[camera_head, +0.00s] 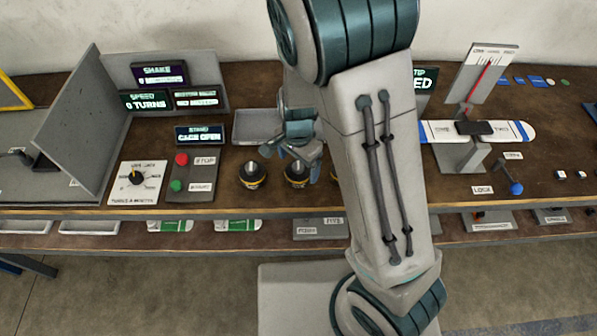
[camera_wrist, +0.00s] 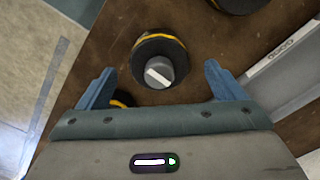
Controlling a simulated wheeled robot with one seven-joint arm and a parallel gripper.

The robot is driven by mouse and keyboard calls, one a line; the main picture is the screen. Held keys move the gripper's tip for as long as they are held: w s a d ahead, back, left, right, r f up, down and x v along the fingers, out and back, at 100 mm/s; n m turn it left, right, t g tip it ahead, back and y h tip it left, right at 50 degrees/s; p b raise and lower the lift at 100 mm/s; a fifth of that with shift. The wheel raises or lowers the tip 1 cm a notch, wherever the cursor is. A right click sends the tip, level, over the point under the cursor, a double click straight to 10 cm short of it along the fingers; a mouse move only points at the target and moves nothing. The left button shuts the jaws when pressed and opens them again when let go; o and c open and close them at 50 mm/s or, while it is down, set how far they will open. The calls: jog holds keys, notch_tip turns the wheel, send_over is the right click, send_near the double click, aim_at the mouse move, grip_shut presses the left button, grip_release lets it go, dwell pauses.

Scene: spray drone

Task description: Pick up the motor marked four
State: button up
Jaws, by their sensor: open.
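Two black round motors with yellow bands and grey shafts stand near the bench's front edge, a left motor (camera_head: 252,176) and a right motor (camera_head: 296,174). My gripper (camera_head: 301,155) is open and low over the right motor, partly hidden by my arm. In the wrist view, one motor (camera_wrist: 160,63) lies ahead of and between the open blue fingers of my gripper (camera_wrist: 160,67), apart from both. Another motor (camera_wrist: 238,4) is cut off at the top, and part of a third (camera_wrist: 122,98) shows beside the left finger. I can read no number on any motor.
A grey tray (camera_head: 257,125) lies behind the motors. A control box (camera_head: 190,182) with red and green buttons and a dial panel (camera_head: 137,184) stand left. A balance beam (camera_head: 515,131) and a blue-knobbed lever (camera_head: 516,188) stand right. A lower shelf holds labelled trays.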

notch_tip(320, 180, down, 2)
jog(key=c, duration=1.4)
jog(key=shift+c, duration=0.4)
jog(key=shift+r, duration=0.2)
